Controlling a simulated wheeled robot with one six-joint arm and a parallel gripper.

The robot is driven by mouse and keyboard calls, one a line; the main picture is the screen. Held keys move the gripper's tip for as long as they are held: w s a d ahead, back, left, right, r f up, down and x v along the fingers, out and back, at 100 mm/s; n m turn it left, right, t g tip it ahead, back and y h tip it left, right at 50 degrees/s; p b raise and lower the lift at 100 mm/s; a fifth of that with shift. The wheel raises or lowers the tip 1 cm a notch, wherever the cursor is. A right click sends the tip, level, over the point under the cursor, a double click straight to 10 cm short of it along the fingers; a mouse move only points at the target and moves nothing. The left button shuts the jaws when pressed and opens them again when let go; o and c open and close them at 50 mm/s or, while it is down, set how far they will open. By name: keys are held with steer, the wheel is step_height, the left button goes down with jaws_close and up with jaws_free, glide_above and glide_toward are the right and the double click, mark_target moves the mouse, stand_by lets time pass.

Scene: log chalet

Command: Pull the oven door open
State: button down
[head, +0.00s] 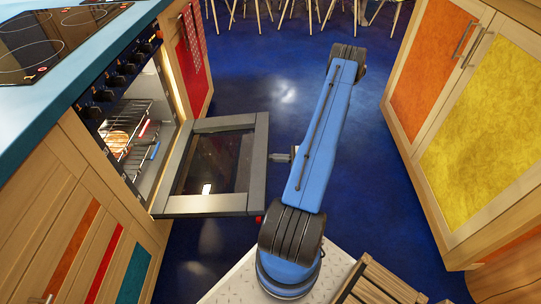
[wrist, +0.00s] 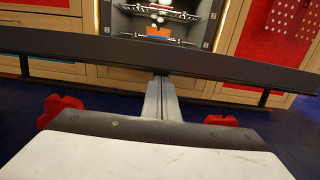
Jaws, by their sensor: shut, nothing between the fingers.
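The oven (head: 125,120) stands at the left in the head view. Its door (head: 182,205) is folded far down, about level, with dark glass in a grey frame. The lit cavity with racks (head: 135,140) is exposed. In the wrist view the door (wrist: 100,52) shows edge-on as a dark bar across the picture, with the cavity (wrist: 160,25) behind. My gripper (wrist: 161,82) is shut and empty, its tips at the door's outer edge. I cannot tell whether they touch it.
A wooden cabinet with orange and yellow doors (head: 480,125) stands at the right. A red cabinet front (head: 190,60) is beyond the oven. Drawers (head: 85,235) are on its near side. Chair legs (head: 270,12) show at the back. Blue floor (head: 245,75) is clear beyond the door.

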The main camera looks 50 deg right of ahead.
steer(key=f+v, duration=0.1)
steer(key=v, duration=0.9)
steer(key=shift+f, duration=0.3)
steer(key=shift+s, duration=0.1)
